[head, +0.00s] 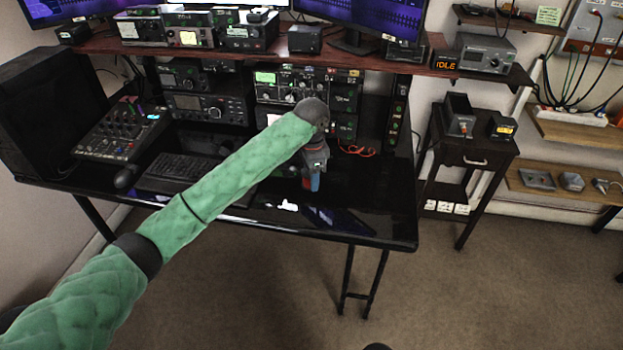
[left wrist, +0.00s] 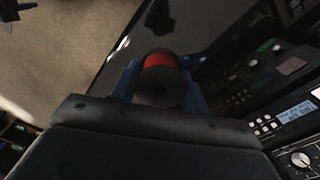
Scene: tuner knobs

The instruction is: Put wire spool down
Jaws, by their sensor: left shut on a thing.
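My left gripper (head: 313,182) reaches over the front part of the black desk (head: 375,225), right of the keyboard, and points down. In the left wrist view the gripper (left wrist: 160,88) is shut on the wire spool (left wrist: 161,62), which has dark round ends and a red winding between the blue fingers. The spool is mostly hidden behind the gripper in the head view. I cannot tell whether the spool touches the desk top. My right gripper is in neither view.
A keyboard (head: 178,170), a mouse (head: 126,177) and a mixer (head: 122,130) stand on the left of the desk. Radio units (head: 203,107) line its back. An orange-red cable (head: 356,150) lies near the back right. The desk's front right is clear. A side table (head: 470,150) stands right.

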